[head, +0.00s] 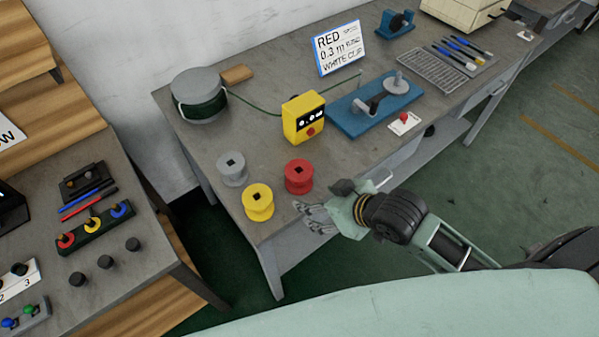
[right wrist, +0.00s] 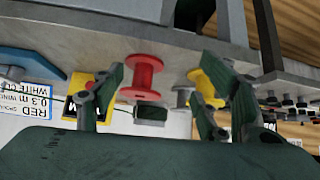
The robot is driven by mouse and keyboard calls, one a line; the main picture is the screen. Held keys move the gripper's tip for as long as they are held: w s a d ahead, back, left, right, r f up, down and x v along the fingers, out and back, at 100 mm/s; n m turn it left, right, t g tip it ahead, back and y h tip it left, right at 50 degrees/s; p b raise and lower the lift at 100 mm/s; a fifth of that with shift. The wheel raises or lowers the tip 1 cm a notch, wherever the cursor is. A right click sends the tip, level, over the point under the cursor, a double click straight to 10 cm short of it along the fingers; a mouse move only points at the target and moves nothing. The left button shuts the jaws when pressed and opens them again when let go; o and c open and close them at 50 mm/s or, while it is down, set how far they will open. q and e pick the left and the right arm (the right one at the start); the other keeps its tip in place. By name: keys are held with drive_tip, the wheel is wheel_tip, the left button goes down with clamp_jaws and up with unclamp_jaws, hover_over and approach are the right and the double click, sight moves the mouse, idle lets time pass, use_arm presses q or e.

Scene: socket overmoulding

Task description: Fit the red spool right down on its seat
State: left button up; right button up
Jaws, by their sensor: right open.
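The red spool (head: 299,177) stands upright on the grey workbench, between the yellow control box and the bench's front edge. My right gripper (head: 313,214) is over the bench's front edge, just nearer than the red spool and apart from it. In the right wrist view the red spool (right wrist: 143,78) appears between the spread fingers (right wrist: 162,72), beyond their tips; the picture is upside down. The gripper is open and empty. A blue fixture (head: 350,122) with a crank and a round grey flange lies farther back; I cannot tell which part is the seat. My left gripper is not in view.
A yellow spool (head: 259,203) and a grey spool (head: 232,168) stand left of the red one. The yellow box (head: 303,118), a cable reel (head: 199,96) and a sign reading RED, 0.3 m (head: 340,48) stand behind. Bare bench lies right of the red spool.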

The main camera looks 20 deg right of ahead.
drive_tip(key=n+t+y, duration=0.1)
drive_tip(key=y, duration=0.1)
approach(298, 170)
drive_tip(key=shift+w+a+f, duration=0.2)
drive_tip(key=shift+a+f, duration=0.25)
drive_tip(key=shift+f, duration=0.15)
drive_tip(key=shift+w+a+f, duration=0.15)
drive_tip(key=shift+w, duration=0.15)
drive_tip(key=x, duration=0.4)
drive_tip(key=p+x, duration=0.1)
drive_tip(key=x, duration=0.1)
drive_tip(key=shift+w+d, duration=0.25)
drive_tip(key=shift+w, duration=0.05)
drive_tip(key=shift+w+a+f, duration=0.2)
drive_tip(key=shift+w+a, duration=0.05)
drive_tip(key=shift+c, duration=0.7)
drive_tip(key=c, duration=0.9)
